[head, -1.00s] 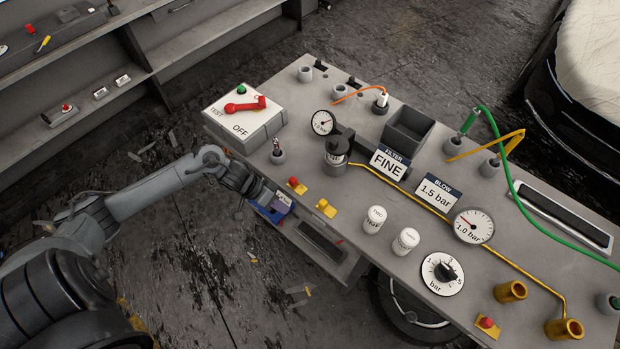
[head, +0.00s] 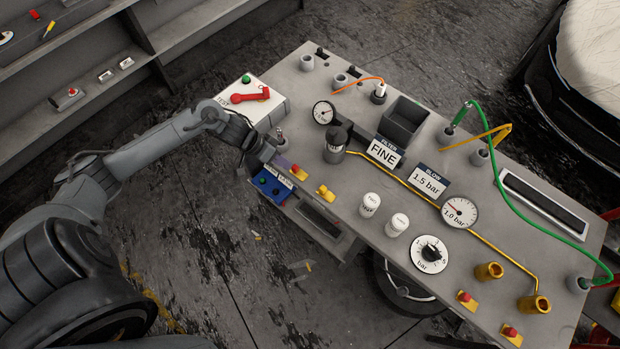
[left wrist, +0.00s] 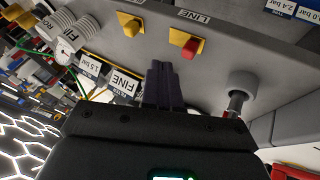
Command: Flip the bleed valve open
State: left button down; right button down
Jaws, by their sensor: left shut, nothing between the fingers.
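No part in view carries a readable "bleed" label, so I cannot tell for sure which one is the bleed valve. A red knob on a yellow plate (head: 298,171) sits at the bench's near left edge. It also shows in the left wrist view (left wrist: 190,46), by a "LINE" label. A yellow lever on a yellow plate (head: 325,193) sits to its right, and also shows in the left wrist view (left wrist: 132,24). My left gripper (head: 281,163) is shut and empty, just left of the red knob. Its dark fingertips (left wrist: 162,68) point at the bench edge. My right gripper is out of view.
The grey bench (head: 300,225) carries a filter housing (head: 335,148), gauges, a dial (head: 430,253) and white canisters (head: 369,204). A grey socket (left wrist: 240,86) stands close to my left gripper. A white test box (head: 262,103) is behind my left wrist. Blue bins (head: 270,187) sit below.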

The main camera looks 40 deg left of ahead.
aim_at(323, 190)
pick_arm(q)
jog(key=shift+f, duration=0.1)
jog(key=b+x, duration=0.1)
jog(key=x, duration=0.8)
jog(key=d, duration=0.3)
jog(key=shift+w+f+p, duration=0.2)
jog(key=shift+w+p, duration=0.1)
jog(key=shift+p, duration=0.1)
jog(key=shift+d+f, duration=0.1)
jog(key=shift+d, duration=0.6)
